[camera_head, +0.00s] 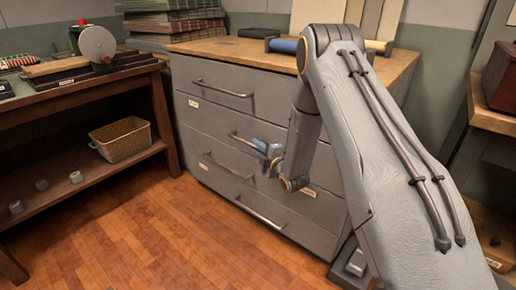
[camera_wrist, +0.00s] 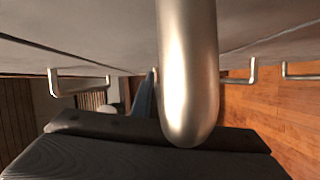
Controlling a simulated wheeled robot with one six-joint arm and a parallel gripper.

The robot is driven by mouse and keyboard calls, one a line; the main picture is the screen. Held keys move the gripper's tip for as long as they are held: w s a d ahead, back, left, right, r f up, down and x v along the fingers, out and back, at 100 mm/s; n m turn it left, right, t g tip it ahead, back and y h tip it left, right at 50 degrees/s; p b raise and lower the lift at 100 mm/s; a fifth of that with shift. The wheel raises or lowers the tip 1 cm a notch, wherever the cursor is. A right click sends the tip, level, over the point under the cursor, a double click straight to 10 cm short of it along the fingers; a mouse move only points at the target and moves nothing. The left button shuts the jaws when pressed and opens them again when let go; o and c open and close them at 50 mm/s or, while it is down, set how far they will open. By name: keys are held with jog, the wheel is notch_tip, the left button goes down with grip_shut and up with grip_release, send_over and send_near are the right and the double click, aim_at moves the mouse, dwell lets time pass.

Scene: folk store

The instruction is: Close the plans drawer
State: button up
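A grey drawer cabinet (camera_head: 235,115) with several stacked drawers and a wooden top stands at the centre of the head view. All its drawer fronts look about flush. Small white labels are too small to read, so I cannot tell which is the plans drawer. My gripper (camera_head: 268,150) is at the front, by the right end of the second handle (camera_head: 243,138). In the wrist view a thick metal handle bar (camera_wrist: 187,75) is very close, in front of the dark gripper body (camera_wrist: 140,150). My arm hides the cabinet's right part. The finger gap is not clear.
A lower handle (camera_head: 260,214) and a middle handle (camera_head: 228,166) stick out from the cabinet. A wooden workbench (camera_head: 80,90) with a basket (camera_head: 122,139) on its shelf stands left. A wooden shelf (camera_head: 492,120) is at right. The wood floor (camera_head: 150,240) in front is clear.

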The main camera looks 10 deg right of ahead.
jog(key=o, duration=0.3)
jog(key=shift+w+d, duration=0.1)
jog(key=shift+d, duration=0.05)
jog(key=p+v, duration=0.1)
jog(key=v, duration=0.6)
jog(key=shift+s, duration=0.45)
jog(key=shift+r, duration=0.1)
